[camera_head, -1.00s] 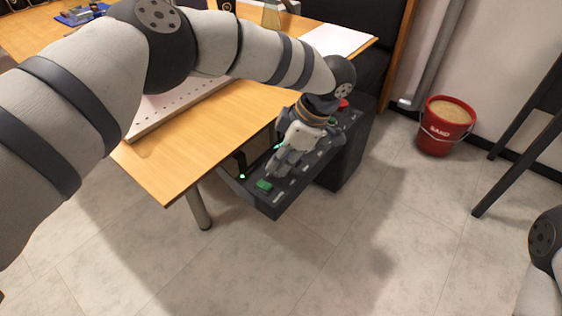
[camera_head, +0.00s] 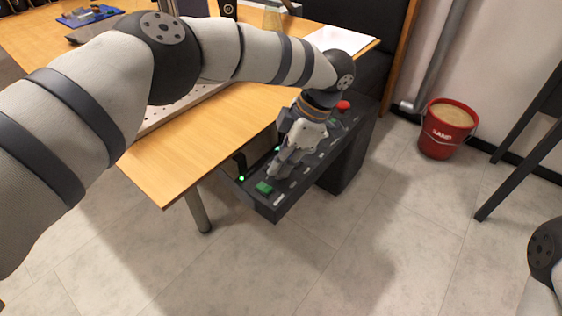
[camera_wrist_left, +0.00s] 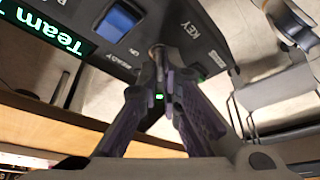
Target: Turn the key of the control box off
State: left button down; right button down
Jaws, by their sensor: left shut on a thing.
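The dark control box (camera_head: 262,206) sits beside the wooden table's edge, with a green button (camera_head: 264,188) near its front end and a red button (camera_head: 343,105) at its far end. My left gripper (camera_head: 274,172) reaches down onto its top panel. In the left wrist view, my left gripper's fingertips (camera_wrist_left: 160,62) close around the small key (camera_wrist_left: 157,49), next to the "KEY" label on the control box (camera_wrist_left: 210,25). The fingers hide most of the key, so its exact angle cannot be told. My right gripper is out of view.
The wooden table (camera_head: 190,150) lies left of the box, with a white sheet (camera_head: 340,40) at its far corner. A red sand bucket (camera_head: 440,135) stands on the floor at right. The floor in front is clear.

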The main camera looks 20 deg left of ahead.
pick_arm(q)
jog(key=c, duration=1.8)
grip_release()
jog(key=v, duration=1.2)
